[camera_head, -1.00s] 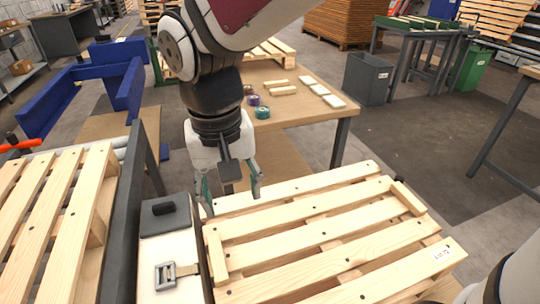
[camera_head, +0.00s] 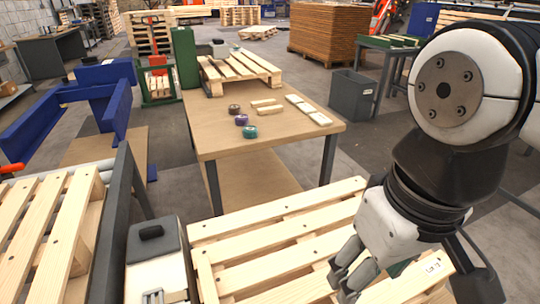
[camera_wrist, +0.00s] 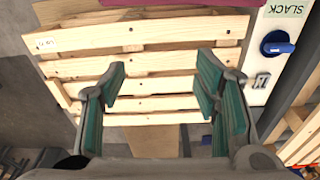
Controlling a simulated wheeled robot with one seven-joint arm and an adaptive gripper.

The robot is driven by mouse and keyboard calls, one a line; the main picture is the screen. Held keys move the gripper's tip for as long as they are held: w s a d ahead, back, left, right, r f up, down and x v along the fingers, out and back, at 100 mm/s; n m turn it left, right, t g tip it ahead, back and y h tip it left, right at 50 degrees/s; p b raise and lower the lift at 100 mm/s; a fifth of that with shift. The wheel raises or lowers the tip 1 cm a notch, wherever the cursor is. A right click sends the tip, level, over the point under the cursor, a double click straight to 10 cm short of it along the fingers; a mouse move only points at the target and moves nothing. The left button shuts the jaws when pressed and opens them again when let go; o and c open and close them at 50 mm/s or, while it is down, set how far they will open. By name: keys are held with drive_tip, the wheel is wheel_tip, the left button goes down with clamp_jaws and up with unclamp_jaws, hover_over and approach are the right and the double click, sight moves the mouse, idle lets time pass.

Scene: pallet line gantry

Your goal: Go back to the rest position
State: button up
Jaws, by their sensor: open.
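My gripper (camera_head: 350,272) is at the lower right of the head view, above the near wooden pallet (camera_head: 285,262). In the wrist view my gripper (camera_wrist: 160,95) has its two green-padded fingers wide apart with nothing between them. The slatted pallet (camera_wrist: 150,62) shows beyond the fingers, with a small white label at its left end. The gripper is apart from the pallet as far as I can see. Part of the pallet is hidden behind my arm in the head view.
A wooden table (camera_head: 220,135) stands behind the pallet, holding tape rolls (camera_head: 241,119), wood blocks (camera_head: 270,112) and a small pallet (camera_head: 240,68). A grey-lidded box (camera_head: 152,245) stands left of the near pallet. A grey bin (camera_head: 352,100) stands right of the table.

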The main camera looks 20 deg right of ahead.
idle(0.4)
wheel_tip(320, 180, up, 17)
drive_tip(key=t+p, duration=0.3)
drive_tip(key=p, duration=1.2)
drive_tip(key=shift+r+p, duration=0.15)
drive_tip(key=shift+p, duration=0.15)
